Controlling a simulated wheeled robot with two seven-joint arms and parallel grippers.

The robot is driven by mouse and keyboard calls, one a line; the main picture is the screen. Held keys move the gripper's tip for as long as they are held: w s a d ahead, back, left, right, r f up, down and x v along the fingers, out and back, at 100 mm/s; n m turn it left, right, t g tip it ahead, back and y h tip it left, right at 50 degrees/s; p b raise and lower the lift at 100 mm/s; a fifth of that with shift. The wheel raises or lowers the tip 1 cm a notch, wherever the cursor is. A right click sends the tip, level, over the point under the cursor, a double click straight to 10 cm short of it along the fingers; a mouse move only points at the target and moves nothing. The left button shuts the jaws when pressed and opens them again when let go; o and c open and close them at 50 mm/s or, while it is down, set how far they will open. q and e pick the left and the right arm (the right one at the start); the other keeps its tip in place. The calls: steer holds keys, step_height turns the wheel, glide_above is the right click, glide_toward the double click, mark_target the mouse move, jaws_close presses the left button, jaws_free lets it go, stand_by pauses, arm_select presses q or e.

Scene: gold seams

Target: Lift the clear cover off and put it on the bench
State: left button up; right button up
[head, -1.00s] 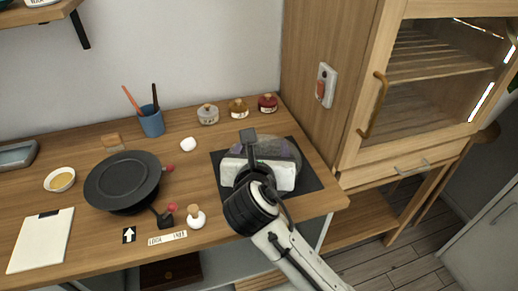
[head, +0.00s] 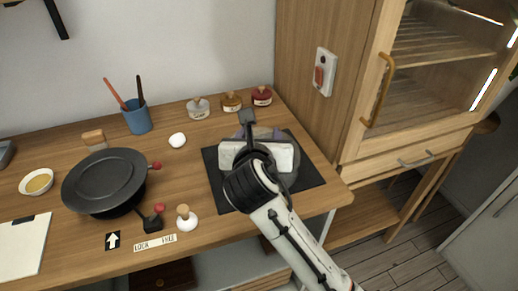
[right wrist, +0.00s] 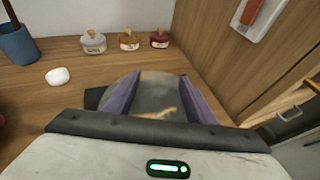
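The clear cover (right wrist: 155,92) is a see-through rounded shape on a dark square mat (head: 226,190) on the bench. Something with a gold streak shows through it in the right wrist view. My right gripper (head: 260,133) is over the mat and hides most of the cover in the head view. In the right wrist view its two purple fingers (right wrist: 160,80) stand wide apart, with the cover between or just beyond them. I cannot tell whether they touch it. My left gripper is out of view.
The wooden bench (head: 190,220) holds a black pan (head: 104,180), a blue cup (head: 137,119), a white lump (head: 177,140), a white-based stopper (head: 187,221) and three small jars (head: 231,102). A wooden cabinet (head: 420,145) stands right of the bench. Bare bench lies left of the mat.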

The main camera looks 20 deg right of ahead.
steer(key=shift+s+f, duration=0.1)
steer(key=c, duration=1.1)
jaws_close()
